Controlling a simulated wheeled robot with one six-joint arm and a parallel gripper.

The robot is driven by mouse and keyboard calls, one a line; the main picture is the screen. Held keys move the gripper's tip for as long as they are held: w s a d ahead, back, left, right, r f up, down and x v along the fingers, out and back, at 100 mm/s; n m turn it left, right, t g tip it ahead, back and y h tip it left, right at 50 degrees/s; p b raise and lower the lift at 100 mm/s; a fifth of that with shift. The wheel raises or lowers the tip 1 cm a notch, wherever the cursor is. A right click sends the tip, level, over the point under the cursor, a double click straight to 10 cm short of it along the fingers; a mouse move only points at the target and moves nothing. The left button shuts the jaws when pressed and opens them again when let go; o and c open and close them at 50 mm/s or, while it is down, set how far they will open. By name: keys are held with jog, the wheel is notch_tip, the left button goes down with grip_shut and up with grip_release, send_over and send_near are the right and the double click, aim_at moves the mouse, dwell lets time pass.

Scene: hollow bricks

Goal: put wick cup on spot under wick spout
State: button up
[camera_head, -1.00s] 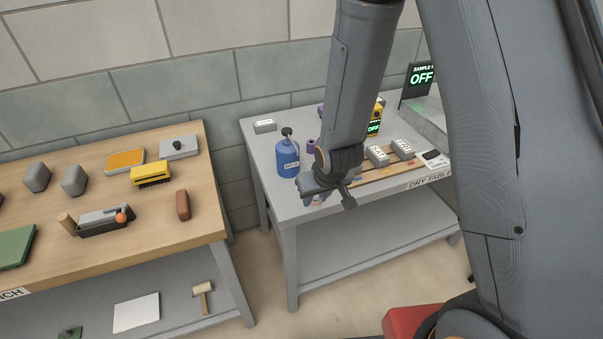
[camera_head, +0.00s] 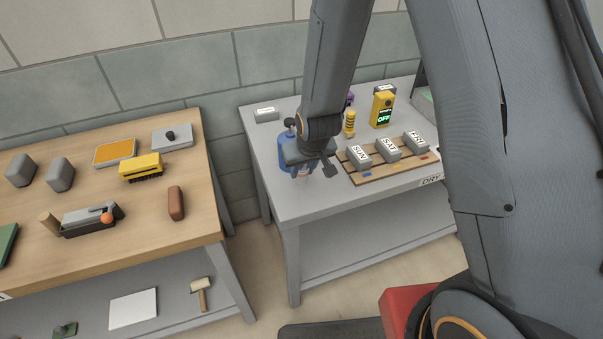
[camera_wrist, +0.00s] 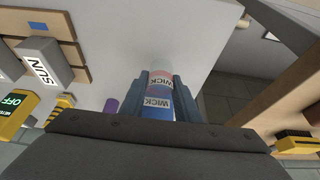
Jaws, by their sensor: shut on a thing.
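My gripper (camera_head: 308,168) is over the front left part of the grey table, in front of the blue bottle (camera_head: 284,162), and hides much of it. The bottle has a dark top (camera_head: 290,122). In the wrist view my gripper (camera_wrist: 160,92) is shut on the wick cup (camera_wrist: 160,75), a small pink and blue piece with a WICK label. A second WICK label shows on blue just below it between the fingers; I cannot tell which body carries it. In the head view the cup is mostly hidden by the gripper. The spot under the spout is not clearly visible.
A wooden rack (camera_head: 390,166) right of my gripper holds grey bricks marked SUN (camera_head: 359,156), SAT (camera_head: 388,148) and FRI (camera_head: 416,141). A yellow meter (camera_head: 382,108) reading OFF and a yellow coiled piece (camera_head: 349,122) stand behind. The wooden bench (camera_head: 150,210) is at left.

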jog(key=shift+f, duration=0.4)
jog(key=shift+f, duration=0.1)
